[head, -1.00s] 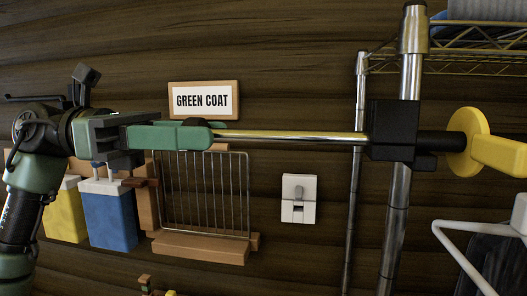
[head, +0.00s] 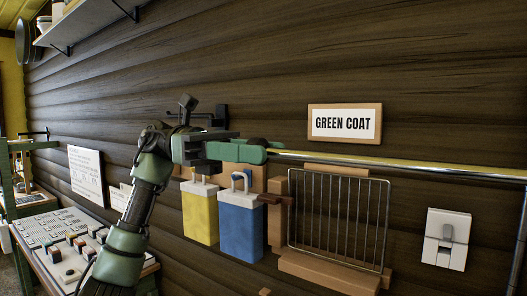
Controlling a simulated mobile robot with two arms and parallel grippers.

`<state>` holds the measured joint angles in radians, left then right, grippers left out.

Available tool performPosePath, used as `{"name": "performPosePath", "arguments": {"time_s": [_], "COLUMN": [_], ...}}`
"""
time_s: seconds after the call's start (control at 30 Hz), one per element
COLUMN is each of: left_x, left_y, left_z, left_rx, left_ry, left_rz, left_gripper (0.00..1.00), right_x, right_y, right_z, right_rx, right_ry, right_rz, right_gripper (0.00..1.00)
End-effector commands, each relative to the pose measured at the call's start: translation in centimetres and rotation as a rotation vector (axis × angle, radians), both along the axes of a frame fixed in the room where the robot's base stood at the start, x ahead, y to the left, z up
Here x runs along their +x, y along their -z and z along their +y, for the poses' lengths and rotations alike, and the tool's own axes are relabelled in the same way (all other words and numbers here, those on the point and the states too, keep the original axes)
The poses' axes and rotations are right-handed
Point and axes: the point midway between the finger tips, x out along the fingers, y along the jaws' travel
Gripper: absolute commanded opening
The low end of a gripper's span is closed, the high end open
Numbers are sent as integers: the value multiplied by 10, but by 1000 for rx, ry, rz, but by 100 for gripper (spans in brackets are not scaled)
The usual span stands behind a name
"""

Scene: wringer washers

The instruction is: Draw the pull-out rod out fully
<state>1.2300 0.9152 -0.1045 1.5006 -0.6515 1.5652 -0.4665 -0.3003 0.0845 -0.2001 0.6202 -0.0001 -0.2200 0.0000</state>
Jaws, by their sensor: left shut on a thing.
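The pull-out rod (head: 400,165) is a shiny, thin metal bar that runs roughly level across the right part of the head view and leaves at the right edge. Its left end has a green handle (head: 240,153). My left gripper (head: 218,149), with dark jaws, is shut on this handle, below and left of the GREEN COAT sign (head: 344,123). The black bracket around the rod is outside the view now. My right gripper is not in view.
A yellow container (head: 199,218) and a blue container (head: 240,226) are below the gripper. A wire rack (head: 338,220) is below the rod, with a white switch (head: 446,240) to its right. A control panel (head: 65,243) is at lower left.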

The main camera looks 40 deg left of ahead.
Motion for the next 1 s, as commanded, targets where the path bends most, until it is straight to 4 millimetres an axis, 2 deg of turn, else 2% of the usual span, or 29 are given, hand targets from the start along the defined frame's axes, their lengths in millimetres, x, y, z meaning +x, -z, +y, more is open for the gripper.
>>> {"name": "performPosePath", "arguments": {"time_s": [0.1,0.13,0.2,0.57,0.67,1.0], "left_x": [0,0,0,0,1,0], "left_y": [-3,-3,-3,-1,0,-2], "left_z": [1,1,1,3,14,69], "left_rx": [-6,-6,-6,-4,-5,-7], "left_ry": [-3,-4,-3,-2,-3,-5], "left_rz": [-2,-2,-2,0,0,-1], "left_gripper": [0,35,55,55,55,55], "right_x": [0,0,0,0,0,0], "right_y": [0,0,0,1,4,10], "right_z": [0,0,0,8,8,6], "right_rx": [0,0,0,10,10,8], "right_ry": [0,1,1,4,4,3], "right_rz": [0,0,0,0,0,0], "right_gripper": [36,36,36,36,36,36]}}
